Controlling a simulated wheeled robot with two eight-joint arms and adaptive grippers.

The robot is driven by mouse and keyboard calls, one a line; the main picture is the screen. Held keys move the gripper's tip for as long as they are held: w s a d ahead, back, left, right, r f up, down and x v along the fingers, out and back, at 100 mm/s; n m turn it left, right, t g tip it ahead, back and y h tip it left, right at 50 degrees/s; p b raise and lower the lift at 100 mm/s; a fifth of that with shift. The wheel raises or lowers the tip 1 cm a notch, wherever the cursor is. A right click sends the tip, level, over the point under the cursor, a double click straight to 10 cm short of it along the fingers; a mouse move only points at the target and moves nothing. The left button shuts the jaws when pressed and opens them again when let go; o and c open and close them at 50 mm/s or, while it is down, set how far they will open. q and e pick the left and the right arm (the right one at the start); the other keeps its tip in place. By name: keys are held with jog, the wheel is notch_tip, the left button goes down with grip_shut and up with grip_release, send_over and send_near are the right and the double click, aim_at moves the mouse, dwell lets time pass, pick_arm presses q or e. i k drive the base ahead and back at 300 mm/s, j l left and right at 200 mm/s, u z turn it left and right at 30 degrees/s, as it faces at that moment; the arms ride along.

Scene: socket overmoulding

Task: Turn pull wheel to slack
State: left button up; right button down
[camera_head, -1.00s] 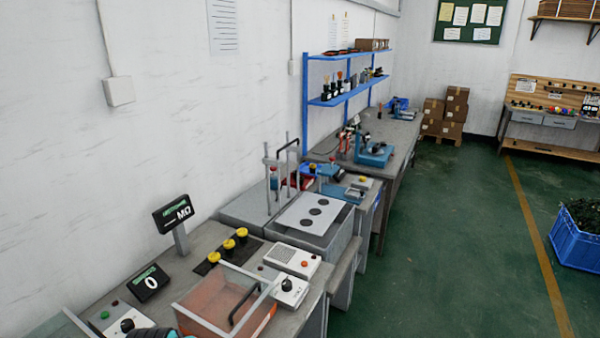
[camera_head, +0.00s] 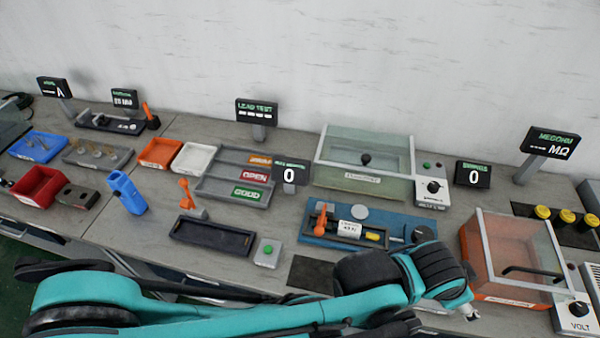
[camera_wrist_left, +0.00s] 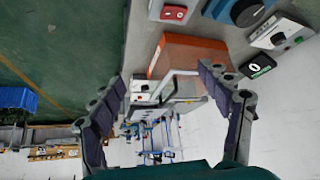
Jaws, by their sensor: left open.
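The blue fixture (camera_head: 318,237) sits on the bench right of centre in the head view. It carries an orange lever, a white label block and a yellow piece. A dark round wheel (camera_head: 422,234) stands at its right end; I take it as the pull wheel, though its marking is unreadable. A dark round part (camera_wrist_left: 247,12) on blue also shows at the top edge of the left wrist view. My left gripper (camera_wrist_left: 168,80) is open and empty, with the orange-walled box (camera_wrist_left: 185,50) beyond its fingers. In the head view my teal left arm crosses the front. My right gripper is out of view.
The clear-topped orange box (camera_head: 510,255) stands right of the fixture, and the glass-lidded tester (camera_head: 365,165) stands behind it. A green-button box (camera_head: 267,252) and black tray (camera_head: 213,237) lie to the left. A dark mat (camera_head: 312,273) lies in front.

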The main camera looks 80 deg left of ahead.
aim_at(425, 232)
jog(key=u, duration=1.65)
